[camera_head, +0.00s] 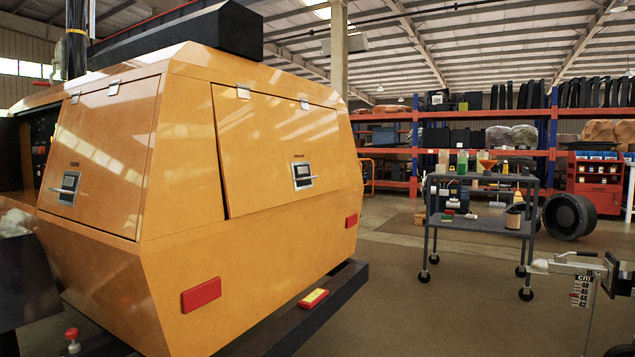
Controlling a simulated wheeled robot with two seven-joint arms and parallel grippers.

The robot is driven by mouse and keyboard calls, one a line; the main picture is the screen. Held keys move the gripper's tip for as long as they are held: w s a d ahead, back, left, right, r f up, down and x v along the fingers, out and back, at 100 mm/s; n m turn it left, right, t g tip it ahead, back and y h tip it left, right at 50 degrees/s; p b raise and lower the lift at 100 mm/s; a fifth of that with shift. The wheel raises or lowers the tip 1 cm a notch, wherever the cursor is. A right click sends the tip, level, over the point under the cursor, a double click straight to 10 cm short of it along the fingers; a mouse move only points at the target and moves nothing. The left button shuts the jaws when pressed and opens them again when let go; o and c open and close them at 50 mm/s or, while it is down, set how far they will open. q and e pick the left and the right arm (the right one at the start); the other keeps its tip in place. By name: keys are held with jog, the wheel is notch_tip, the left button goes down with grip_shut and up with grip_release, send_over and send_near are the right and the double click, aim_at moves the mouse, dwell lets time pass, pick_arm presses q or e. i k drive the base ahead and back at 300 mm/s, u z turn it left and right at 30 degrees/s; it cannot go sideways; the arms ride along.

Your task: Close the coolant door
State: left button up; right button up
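The orange light tower housing (120,270) fills the left half of the view. Its right-hand face carries a large panel door (265,150) with hinges along the top and a silver latch (302,175) on its right half. A dark gap shows along this door's left edge, so it looks slightly ajar. Its small label is too small to read, so I cannot confirm that it is the coolant door. A second door (105,155) on the left face has its own latch (68,188) and looks nearly flush. Neither of my grippers is in view.
A black bumper (320,305) juts out below the housing, with a red and yellow block (313,298) on it. A grey cart (485,226) with bottles and tools stands to the right. A hitch with a scale (582,285) is at the lower right. Floor between is clear.

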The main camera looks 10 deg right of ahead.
aim_at(274, 152)
jog(key=z, duration=0.6)
jog(key=i, duration=1.55)
jog(key=u, duration=0.65)
